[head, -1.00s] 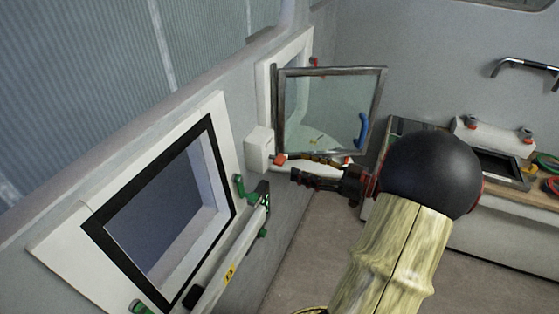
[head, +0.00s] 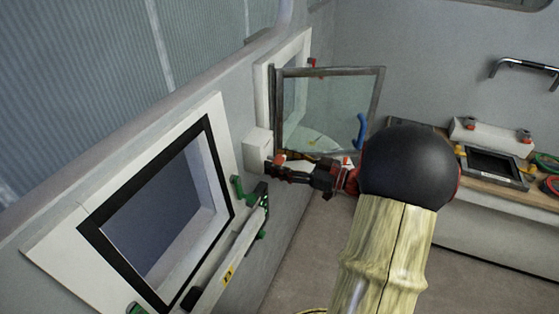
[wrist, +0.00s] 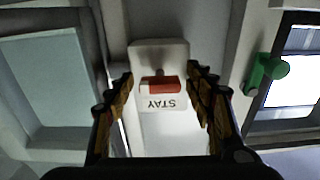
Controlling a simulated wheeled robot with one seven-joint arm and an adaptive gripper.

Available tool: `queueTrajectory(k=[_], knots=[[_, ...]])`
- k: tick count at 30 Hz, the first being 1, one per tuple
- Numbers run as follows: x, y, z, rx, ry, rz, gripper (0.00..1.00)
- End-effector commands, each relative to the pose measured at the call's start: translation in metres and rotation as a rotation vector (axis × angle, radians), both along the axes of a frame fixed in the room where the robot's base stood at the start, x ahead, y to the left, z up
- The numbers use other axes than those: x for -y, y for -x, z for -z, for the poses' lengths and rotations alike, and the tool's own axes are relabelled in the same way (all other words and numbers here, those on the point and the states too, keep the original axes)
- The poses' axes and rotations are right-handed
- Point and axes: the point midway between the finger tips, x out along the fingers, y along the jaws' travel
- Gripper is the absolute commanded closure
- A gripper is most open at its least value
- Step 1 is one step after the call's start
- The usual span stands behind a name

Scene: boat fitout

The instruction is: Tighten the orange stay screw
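The orange stay screw (wrist: 160,86) shows in the wrist view as an orange-red bar-shaped knob on a pale mount, with an upside-down STAY label (wrist: 163,103) beside it. In the head view a small part of the screw (head: 280,158) shows just above my fingers, by the white box on the wall. My gripper (wrist: 160,76) is open, with one finger on each side of the screw and a visible gap on both sides. In the head view my gripper (head: 271,171) is close to the wall at the box's lower edge.
The white box (head: 257,147) is on the wall between two windows. The far window's open glazed frame (head: 330,105) with a blue handle (head: 361,130) stands out above my gripper. The near window has green catches (head: 240,188). A counter (head: 500,195) is at the right.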

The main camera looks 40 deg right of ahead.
Motion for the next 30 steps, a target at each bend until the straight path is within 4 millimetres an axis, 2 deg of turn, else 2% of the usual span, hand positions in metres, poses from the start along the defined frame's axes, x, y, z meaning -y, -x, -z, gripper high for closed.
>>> queueTrajectory(k=[21,30], knots=[[0.0002,0.0001,0.0001,0.0,0.0,0.0,0.89],[0.0002,0.0001,0.0007,-0.012,-0.029,0.0,0.9]])
